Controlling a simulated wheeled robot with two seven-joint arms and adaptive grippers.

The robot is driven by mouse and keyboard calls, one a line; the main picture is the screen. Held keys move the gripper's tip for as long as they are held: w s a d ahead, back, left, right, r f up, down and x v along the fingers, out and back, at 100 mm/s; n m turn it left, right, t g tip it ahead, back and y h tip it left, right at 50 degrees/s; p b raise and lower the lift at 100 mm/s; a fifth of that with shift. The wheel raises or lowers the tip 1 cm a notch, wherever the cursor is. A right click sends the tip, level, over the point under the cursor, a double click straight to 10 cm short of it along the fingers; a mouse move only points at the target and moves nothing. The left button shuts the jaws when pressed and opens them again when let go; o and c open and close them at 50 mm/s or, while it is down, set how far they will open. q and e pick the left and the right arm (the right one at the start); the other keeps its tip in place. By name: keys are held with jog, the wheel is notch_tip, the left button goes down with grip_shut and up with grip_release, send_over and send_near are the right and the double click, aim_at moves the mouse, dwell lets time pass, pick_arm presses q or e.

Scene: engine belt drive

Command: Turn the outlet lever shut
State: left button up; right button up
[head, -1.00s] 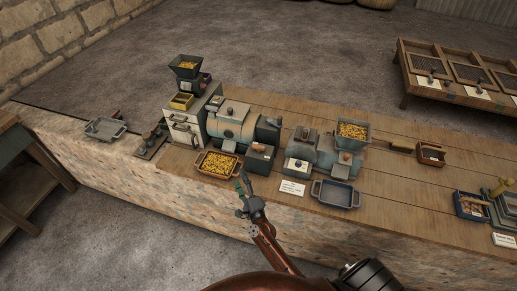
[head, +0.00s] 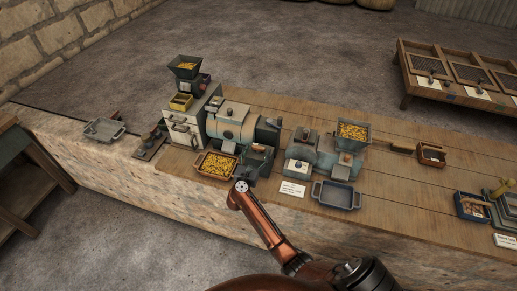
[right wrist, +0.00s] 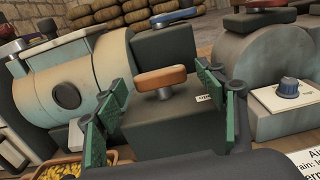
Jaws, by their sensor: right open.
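An orange-brown lever (right wrist: 160,78) sits on a short metal stem on top of a dark box (right wrist: 178,125) in the right wrist view. A small label beside it is too small to read fully. My right gripper (right wrist: 163,105) is open, with its green-padded fingers on either side of the lever and apart from it. In the head view my right gripper (head: 249,165) is at the front of the dark box, beside the teal drum machine (head: 232,126), and hides part of the box. My left gripper is out of view.
A tray of yellow grain (head: 216,165) stands just left of my gripper. A blue lever (right wrist: 174,17) sits on the dark block behind. An empty grey tray (head: 337,196) is at the table's front.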

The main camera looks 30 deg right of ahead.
jog(key=shift+x, duration=1.15)
jog(key=shift+c, duration=0.7)
jog(key=c, duration=1.1)
jog(key=shift+o, duration=0.2)
